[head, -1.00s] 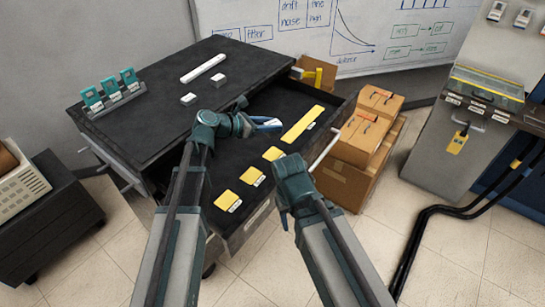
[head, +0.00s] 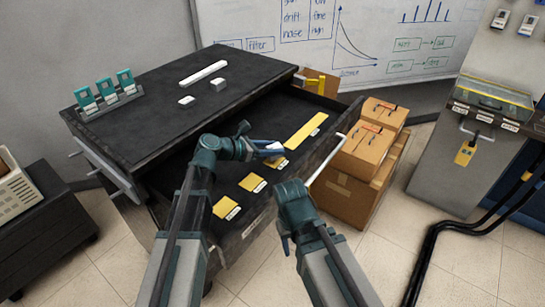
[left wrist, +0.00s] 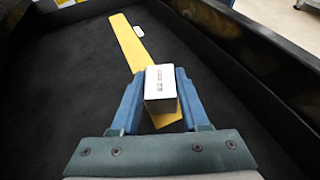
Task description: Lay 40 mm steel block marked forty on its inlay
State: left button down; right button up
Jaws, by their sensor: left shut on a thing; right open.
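My left gripper (head: 274,147) is shut on a pale steel block (left wrist: 160,82), which sits between its blue fingers in the left wrist view. The block has small dark marking on its face, too small to read surely. A yellow square inlay (left wrist: 167,117) shows just below the block, partly hidden by it. In the head view this inlay (head: 279,162) is third from the front in the open drawer, partly covered by my gripper. I cannot tell whether the block touches it. My right gripper (head: 285,243) is open and empty in front of the drawer.
Two more square inlays (head: 226,207) (head: 252,182) and a long yellow inlay (head: 306,130) lie bare in the black drawer. Two small blocks (head: 187,100) (head: 218,84) and a long bar (head: 203,74) rest on the cabinet top. Cardboard boxes (head: 367,145) stand right of the drawer.

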pick_arm(q)
jog(key=shift+f, duration=0.8)
pick_arm(e)
jog(key=shift+f, duration=0.75)
pick_arm(q)
jog(key=shift+b, duration=0.3)
jog(key=shift+f, duration=0.2)
jog(key=shift+c, duration=2)
grip_release()
jog(key=shift+r, duration=0.1)
pick_arm(e)
jog(key=shift+f, duration=0.15)
pick_arm(q)
jog(key=shift+r, duration=0.1)
jog(key=shift+s+a+r, duration=0.1)
jog(key=shift+r, duration=0.1)
jog(key=p+v, duration=0.4)
jog(key=v, duration=0.6)
jog(key=shift+s+a+r, duration=0.1)
jog(key=shift+a, duration=0.1)
jog(key=shift+s+a+r+p, duration=0.15)
jog(key=shift+s+a+p, duration=0.2)
jog(key=shift+a, duration=0.2)
pick_arm(e)
jog(key=shift+r, duration=2.45)
